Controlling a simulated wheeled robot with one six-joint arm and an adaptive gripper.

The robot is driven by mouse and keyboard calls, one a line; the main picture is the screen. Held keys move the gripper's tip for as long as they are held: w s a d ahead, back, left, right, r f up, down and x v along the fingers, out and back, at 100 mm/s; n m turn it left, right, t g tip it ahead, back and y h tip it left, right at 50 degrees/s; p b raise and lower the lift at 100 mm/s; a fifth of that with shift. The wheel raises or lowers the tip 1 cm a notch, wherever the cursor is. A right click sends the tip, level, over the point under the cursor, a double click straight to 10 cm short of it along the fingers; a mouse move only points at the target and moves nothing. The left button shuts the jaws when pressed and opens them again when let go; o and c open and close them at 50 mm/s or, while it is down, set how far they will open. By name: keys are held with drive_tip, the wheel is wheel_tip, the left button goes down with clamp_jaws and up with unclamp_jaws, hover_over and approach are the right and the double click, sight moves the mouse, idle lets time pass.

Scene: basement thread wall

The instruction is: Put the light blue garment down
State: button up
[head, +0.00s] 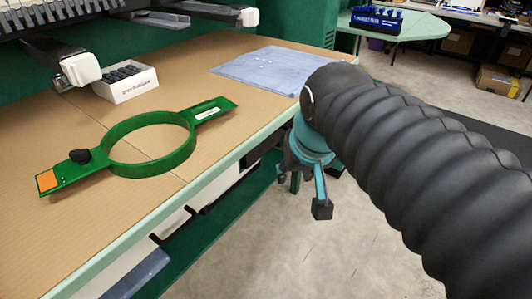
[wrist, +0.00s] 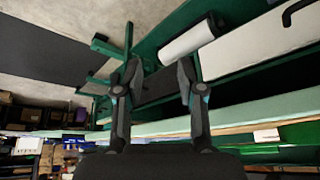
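The light blue garment (head: 262,66) lies flat on the tan worktop, near its far right end. A few small pale spots show on it, and my arm hides its right edge. My gripper (head: 308,190) hangs beside the front edge of the worktop, apart from the garment, and is partly hidden by my arm in the head view. In the wrist view my gripper (wrist: 158,72) has its two fingers spread apart with nothing held between them. I cannot make out the garment in the wrist view.
A green hoop frame (head: 120,172) lies on the worktop (head: 60,240). A white box of dark spools (head: 126,92) stands behind it, under the machine heads (head: 80,68). A white roll (wrist: 188,40) shows beneath the table. Open floor (head: 300,255) lies to the right.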

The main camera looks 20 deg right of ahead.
drive_tip(key=s+a+f+n, duration=0.1)
drive_tip(key=s+f, duration=0.3)
drive_tip(key=f, duration=0.2)
drive_tip(key=shift+s, duration=0.25)
drive_tip(key=shift+a+f+n, duration=0.1)
drive_tip(key=shift+a+n, duration=0.15)
drive_tip(key=shift+n, duration=0.05)
